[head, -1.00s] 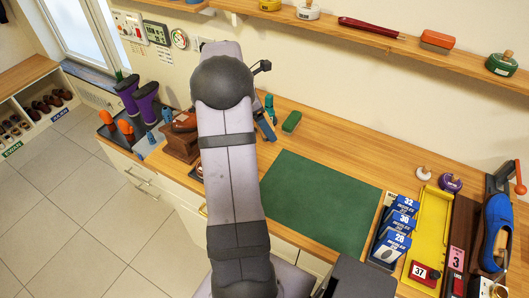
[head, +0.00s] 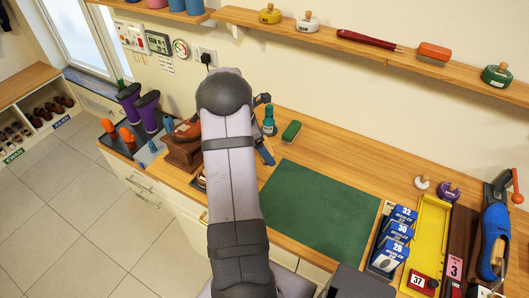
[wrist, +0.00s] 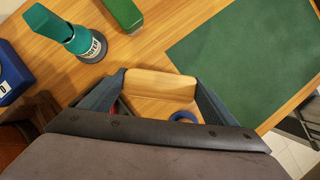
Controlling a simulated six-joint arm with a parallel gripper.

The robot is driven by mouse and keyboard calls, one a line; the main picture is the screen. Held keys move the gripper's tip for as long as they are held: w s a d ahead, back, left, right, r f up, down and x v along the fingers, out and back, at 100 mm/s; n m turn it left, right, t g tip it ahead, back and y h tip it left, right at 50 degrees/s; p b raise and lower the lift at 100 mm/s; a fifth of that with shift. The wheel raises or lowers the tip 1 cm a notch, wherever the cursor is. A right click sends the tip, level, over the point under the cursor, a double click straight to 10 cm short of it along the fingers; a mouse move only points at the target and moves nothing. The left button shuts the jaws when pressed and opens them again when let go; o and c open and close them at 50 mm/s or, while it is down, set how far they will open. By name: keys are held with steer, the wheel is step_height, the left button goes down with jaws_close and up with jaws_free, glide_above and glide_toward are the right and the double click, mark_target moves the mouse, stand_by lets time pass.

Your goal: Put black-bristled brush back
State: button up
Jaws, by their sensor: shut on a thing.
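My gripper (wrist: 160,80) is shut on a pale wooden block in the wrist view. The block looks like the brush's wooden back (wrist: 158,90); its bristles are hidden, so their colour cannot be told. In the head view my arm covers most of the gripper, and only a blue-grey finger (head: 265,151) shows at its right side. The gripper is over the wooden bench, left of the green mat (head: 322,210). A green brush or block (head: 291,131) lies behind it, beside a teal bottle (head: 269,122); both also show at the top of the wrist view.
A wooden shoe box (head: 184,150) stands left of my arm. Blue insole packs (head: 397,238) and a yellow tray (head: 429,235) stand right of the mat. The wall shelf (head: 360,47) holds tins, a red-handled tool and an orange brush (head: 434,52). The mat is bare.

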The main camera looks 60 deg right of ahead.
steer(key=shift+f+p, duration=0.35)
steer(key=shift+f, duration=1.3)
steer(key=shift+f, duration=0.15)
steer(key=o, duration=0.9)
steer(key=b+v, duration=0.3)
steer(key=v, duration=0.9)
